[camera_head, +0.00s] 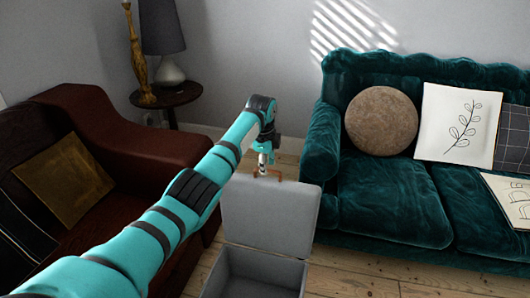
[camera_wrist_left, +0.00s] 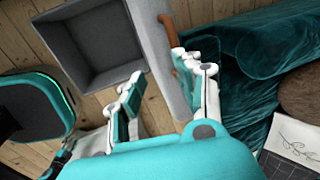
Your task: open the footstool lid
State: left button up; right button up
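The grey footstool (camera_head: 225,284) stands open on the floorboards. Its lid (camera_head: 268,218) is raised about upright at the back of the box, and the empty inside shows in the left wrist view (camera_wrist_left: 92,42). A brown handle (camera_wrist_left: 168,30) sits on the lid's outer face, partly hidden by a finger. My left gripper (camera_head: 264,160) is at the lid's top edge. In the left wrist view its fingers (camera_wrist_left: 163,95) are spread apart, one on each side of the lid (camera_wrist_left: 155,55). I cannot tell whether either finger touches it. My right gripper is not in view.
A green velvet sofa (camera_head: 395,203) with cushions stands close on the right. A dark red leather armchair (camera_head: 150,150) is on the left, under my left arm. A round side table (camera_head: 180,94) with a lamp (camera_head: 162,28) is behind. Bare floor shows at front right.

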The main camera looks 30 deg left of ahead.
pick_arm(q)
jog(key=v, duration=0.6)
